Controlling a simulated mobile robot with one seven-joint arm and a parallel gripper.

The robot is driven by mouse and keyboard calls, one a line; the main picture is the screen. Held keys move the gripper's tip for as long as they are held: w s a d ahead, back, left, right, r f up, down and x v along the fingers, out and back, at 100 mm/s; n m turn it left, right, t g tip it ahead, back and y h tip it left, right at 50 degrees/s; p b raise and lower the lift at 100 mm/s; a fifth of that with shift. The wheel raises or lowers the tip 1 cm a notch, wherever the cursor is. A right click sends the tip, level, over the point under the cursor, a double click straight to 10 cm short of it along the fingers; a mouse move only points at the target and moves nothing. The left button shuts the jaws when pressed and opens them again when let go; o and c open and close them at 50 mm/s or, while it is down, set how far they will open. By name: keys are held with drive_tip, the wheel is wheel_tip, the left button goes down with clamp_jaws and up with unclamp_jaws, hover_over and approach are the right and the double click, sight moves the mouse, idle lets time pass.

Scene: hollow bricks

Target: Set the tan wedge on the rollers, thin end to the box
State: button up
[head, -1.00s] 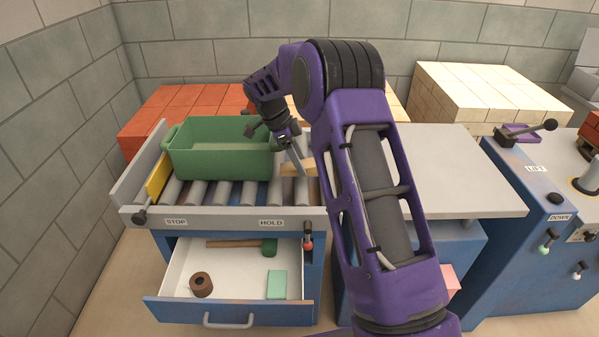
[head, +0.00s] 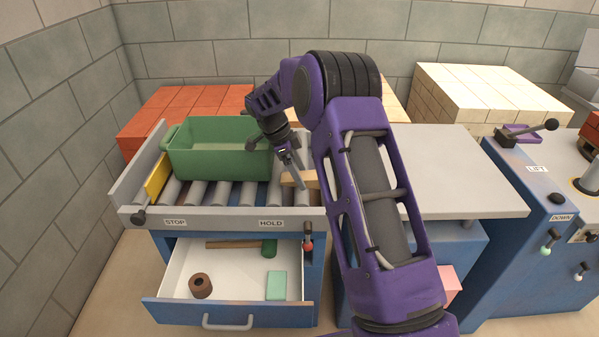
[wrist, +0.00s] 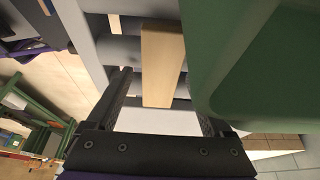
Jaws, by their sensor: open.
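The tan wedge (head: 312,179) lies on the rollers (head: 222,193), just right of the green box (head: 222,160). My gripper partly hides it in the head view. In the wrist view the wedge (wrist: 162,62) appears as a long tan block between the finger lines, with the green box (wrist: 265,70) close on the right. I cannot tell which end of the wedge is thin. My gripper (head: 299,184) is open and empty, with its fingers pointing down beside the wedge. In the wrist view my gripper (wrist: 166,102) has its fingers spread, apart from the wedge.
A yellow stop plate (head: 157,177) stands at the rollers' left end. An open drawer (head: 232,283) below holds a brown ring, a mallet and a green block. A bare grey tabletop (head: 460,180) lies to the right. Brick stacks (head: 480,95) stand behind.

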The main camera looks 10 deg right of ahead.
drive_tip(key=shift+r+p, duration=0.3)
drive_tip(key=p+v, duration=0.1)
drive_tip(key=v, duration=1)
drive_tip(key=shift+r, duration=0.35)
drive_tip(key=shift+w+a, duration=0.1)
